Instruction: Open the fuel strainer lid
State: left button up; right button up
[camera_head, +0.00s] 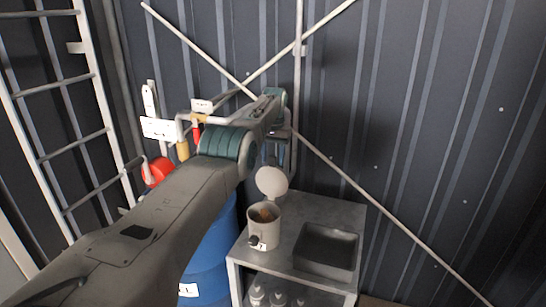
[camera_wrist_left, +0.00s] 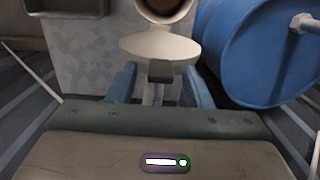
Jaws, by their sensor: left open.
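The fuel strainer (camera_head: 263,228) is a grey cylinder standing on the metal table, with a brownish inside and a dark knob on its front. Its round pale lid (camera_head: 271,182) stands raised at the back of the rim, leaving the mouth uncovered. In the left wrist view the lid (camera_wrist_left: 160,47) is at the top middle, with part of the strainer's open mouth (camera_wrist_left: 165,10) beyond it. My left gripper (camera_wrist_left: 159,72) is open, its blue fingers on either side of the lid's tab. I cannot tell whether they touch it. In the head view, my arm partly hides this gripper (camera_head: 272,155).
A dark open tray (camera_head: 326,251) sits right of the strainer on the grey table (camera_head: 300,207). A blue barrel (camera_head: 212,250) stands to the left. Several bottles are on the lower shelf. Pipes, a red part and a ladder (camera_head: 75,120) are at the left.

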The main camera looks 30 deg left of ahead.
pick_arm(q)
notch_tip(320, 180, up, 5)
jog(key=p, duration=0.4)
jog(key=shift+w+r+p, duration=0.15)
jog(key=shift+p, duration=0.25)
jog(key=r, duration=0.5)
jog(key=shift+w+a, duration=0.1)
jog(key=shift+w, duration=0.15)
jog(key=shift+s, duration=0.1)
jog(key=shift+f, duration=0.1)
